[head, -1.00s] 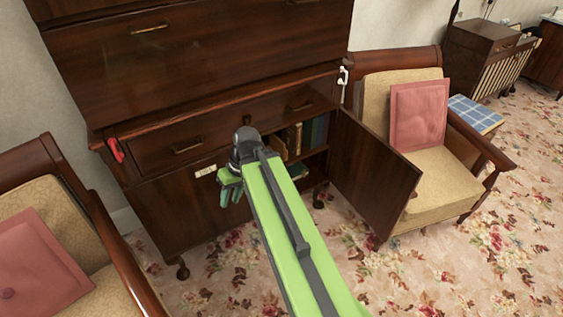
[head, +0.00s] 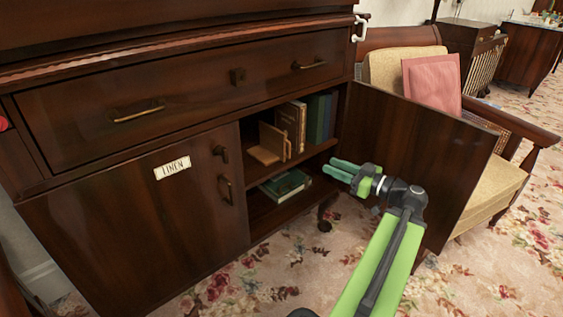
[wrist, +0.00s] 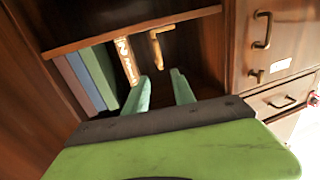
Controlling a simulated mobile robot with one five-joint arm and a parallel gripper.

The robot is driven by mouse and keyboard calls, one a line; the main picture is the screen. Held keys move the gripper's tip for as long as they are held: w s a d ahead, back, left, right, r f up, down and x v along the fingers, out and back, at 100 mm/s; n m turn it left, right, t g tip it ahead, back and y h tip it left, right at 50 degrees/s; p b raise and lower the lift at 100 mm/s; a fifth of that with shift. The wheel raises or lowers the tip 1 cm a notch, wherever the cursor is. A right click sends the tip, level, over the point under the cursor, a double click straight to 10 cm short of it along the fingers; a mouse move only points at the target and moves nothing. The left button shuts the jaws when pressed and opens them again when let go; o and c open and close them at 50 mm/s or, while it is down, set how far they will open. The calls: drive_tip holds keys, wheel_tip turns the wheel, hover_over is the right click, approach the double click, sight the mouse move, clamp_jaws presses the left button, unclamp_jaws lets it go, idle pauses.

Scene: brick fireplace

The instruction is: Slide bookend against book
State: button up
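The wooden L-shaped bookend (head: 272,141) stands on the cabinet's upper shelf, left of a tan book (head: 295,117) in the head view. In the wrist view, the bookend (wrist: 156,46) is right of the tan book (wrist: 127,60), with a narrow dark gap between them. Several green and blue books (head: 320,116) stand beyond the tan one. My gripper (head: 334,171) is outside the cabinet opening, in front of the shelves and near the open door. In the wrist view, its green fingers (wrist: 164,82) are apart with nothing between them.
The open cabinet door (head: 412,150) stands to the right of my gripper. The closed LINEN door (head: 130,225) covers the left side. Books (head: 286,184) lie flat on the lower shelf. An armchair (head: 480,190) stands behind the open door.

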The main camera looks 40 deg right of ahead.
approach(290, 149)
drive_tip(key=w, duration=0.7)
drive_tip(key=w+a, duration=0.1)
drive_tip(key=w, duration=0.2)
drive_tip(key=shift+w+a+r, duration=0.1)
drive_tip(key=shift+w+r, duration=0.05)
drive_tip(key=shift+w, duration=0.05)
clamp_jaws()
drive_tip(key=shift+a, duration=0.1)
idle(1.0)
